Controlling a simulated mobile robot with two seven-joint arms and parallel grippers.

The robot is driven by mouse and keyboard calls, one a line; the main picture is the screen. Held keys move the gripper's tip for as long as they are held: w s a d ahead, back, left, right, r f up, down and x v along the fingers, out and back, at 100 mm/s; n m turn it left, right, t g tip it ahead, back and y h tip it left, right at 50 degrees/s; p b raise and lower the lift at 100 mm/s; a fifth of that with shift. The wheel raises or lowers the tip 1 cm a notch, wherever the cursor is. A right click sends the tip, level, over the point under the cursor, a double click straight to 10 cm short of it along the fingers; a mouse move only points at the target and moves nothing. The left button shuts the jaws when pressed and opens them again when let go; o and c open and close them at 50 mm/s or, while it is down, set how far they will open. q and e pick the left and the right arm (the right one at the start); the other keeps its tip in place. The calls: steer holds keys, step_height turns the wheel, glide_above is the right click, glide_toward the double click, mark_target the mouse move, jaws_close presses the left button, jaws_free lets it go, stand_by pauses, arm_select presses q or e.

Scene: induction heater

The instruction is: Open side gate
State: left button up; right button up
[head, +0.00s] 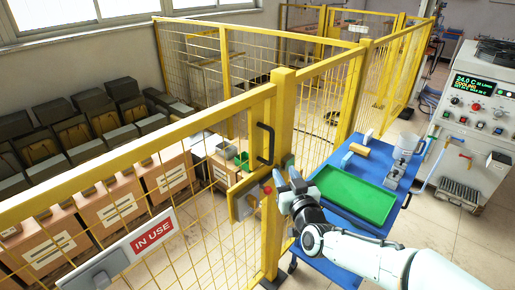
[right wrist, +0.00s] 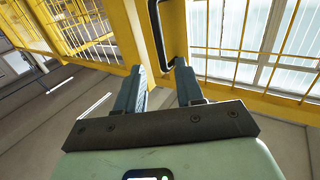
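The side gate is a yellow mesh panel (head: 140,152) with a red and white "IN USE" sign (head: 152,235). It looks shut against the yellow post (head: 279,150). Its black pull handle (head: 265,143) stands near the post, above a latch box (head: 243,198) with a red knob. My right gripper (head: 286,172) is open and empty, just right of and below the handle. In the right wrist view the handle (right wrist: 157,35) lies ahead, its lower end seen between the spread fingertips (right wrist: 160,66); I cannot tell whether they touch it. My left gripper is not in view.
A blue cart (head: 385,172) with a green tray (head: 352,195) stands right of the post, beneath my right arm. A control cabinet (head: 480,120) is at the right. Cardboard boxes (head: 110,210) line the floor behind the gate. Open floor (head: 440,225) shows at lower right.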

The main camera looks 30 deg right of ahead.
mark_target(272, 147)
steer(key=w+d+p, duration=0.1)
steer(key=w, duration=0.3)
steer(key=w+d+p, duration=0.1)
steer(key=w, duration=0.3)
steer(key=w+r+p, duration=0.1)
steer(key=w, duration=0.4)
steer(key=shift+d, duration=0.4)
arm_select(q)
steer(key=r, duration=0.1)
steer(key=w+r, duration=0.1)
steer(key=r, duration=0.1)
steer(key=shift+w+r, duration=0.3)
arm_select(e)
jaws_close()
